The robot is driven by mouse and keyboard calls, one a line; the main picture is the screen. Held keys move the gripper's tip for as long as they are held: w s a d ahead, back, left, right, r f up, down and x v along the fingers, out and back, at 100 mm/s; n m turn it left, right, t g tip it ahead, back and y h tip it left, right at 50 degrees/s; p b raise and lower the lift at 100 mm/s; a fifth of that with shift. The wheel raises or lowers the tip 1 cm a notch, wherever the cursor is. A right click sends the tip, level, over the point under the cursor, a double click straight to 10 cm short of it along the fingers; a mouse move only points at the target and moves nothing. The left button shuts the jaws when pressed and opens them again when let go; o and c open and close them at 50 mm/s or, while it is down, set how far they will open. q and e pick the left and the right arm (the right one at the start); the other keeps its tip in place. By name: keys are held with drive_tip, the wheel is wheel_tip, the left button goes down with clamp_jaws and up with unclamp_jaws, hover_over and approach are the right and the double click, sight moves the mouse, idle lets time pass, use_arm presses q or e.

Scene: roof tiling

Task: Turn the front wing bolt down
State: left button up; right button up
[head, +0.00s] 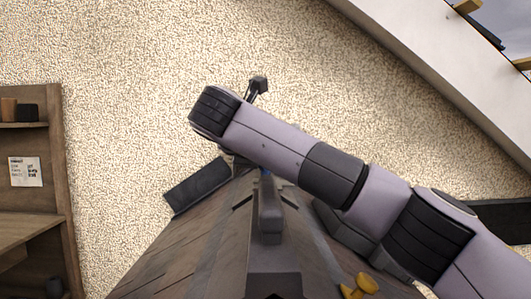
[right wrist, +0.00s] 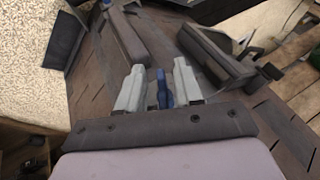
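In the right wrist view a blue wing bolt (right wrist: 162,92) shows between the two pale fingers of my right gripper (right wrist: 158,82). The fingers stand apart with the blue part between them, and a gap shows at its left side. I see no firm grip on it. In the head view my right arm crosses over the roof ridge and hides the gripper; only a small blue spot (head: 266,173) shows below the arm. My left gripper is in neither view.
A grey ridge piece (head: 270,215) runs along the brown roof (head: 190,255). A yellow object (head: 360,286) lies at the near right. Dark blocks flank the ridge, including one at left (head: 198,186). A wooden shelf (head: 45,195) stands at far left.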

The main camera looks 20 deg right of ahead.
drive_tip(key=v, duration=0.7)
drive_tip(key=shift+r, duration=0.1)
